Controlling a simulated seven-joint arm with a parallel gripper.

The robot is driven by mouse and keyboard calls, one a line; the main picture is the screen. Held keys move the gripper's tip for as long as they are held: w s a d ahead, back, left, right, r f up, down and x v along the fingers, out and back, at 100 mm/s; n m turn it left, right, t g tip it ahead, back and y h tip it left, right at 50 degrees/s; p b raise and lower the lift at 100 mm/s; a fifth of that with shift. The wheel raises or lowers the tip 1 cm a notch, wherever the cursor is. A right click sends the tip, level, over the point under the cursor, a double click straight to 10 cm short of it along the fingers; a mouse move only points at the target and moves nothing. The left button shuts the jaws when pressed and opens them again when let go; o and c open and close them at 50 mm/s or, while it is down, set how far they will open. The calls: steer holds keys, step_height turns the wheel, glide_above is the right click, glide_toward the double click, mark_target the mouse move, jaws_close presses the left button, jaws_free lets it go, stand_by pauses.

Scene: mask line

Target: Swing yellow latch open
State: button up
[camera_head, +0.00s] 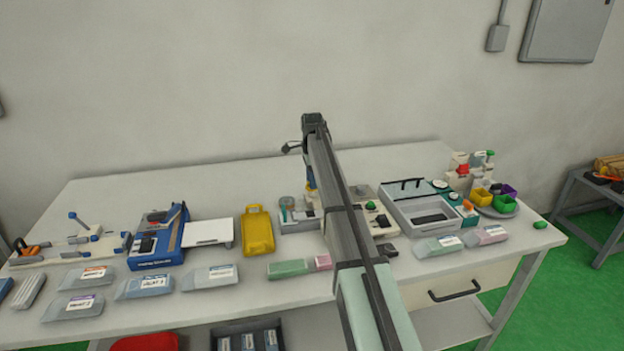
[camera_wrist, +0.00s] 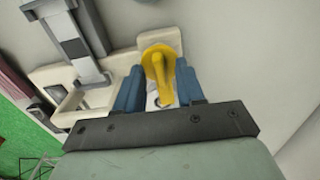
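The yellow latch (camera_wrist: 157,66) shows in the wrist view, on a cream-coloured fixture (camera_wrist: 124,64). It lies between the two blue fingers of my gripper (camera_wrist: 160,72), one on each side. The fingers stand apart, with pale surface visible between them beside the latch's lower part. I cannot tell whether either finger touches the latch. In the head view my arm reaches over the table's middle and hides the latch; a small bit of blue finger (camera_head: 310,179) shows beside it.
A grey bar (camera_wrist: 72,38) stands left of the latch in the wrist view. On the table (camera_head: 120,191), a yellow clipboard-like piece (camera_head: 257,236) and a blue device (camera_head: 158,240) lie left of my arm. A grey lidded box (camera_head: 425,208) stands right. Several labelled packets line the front.

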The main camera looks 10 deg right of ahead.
jaws_close()
stand_by(0.3)
stand_by(0.4)
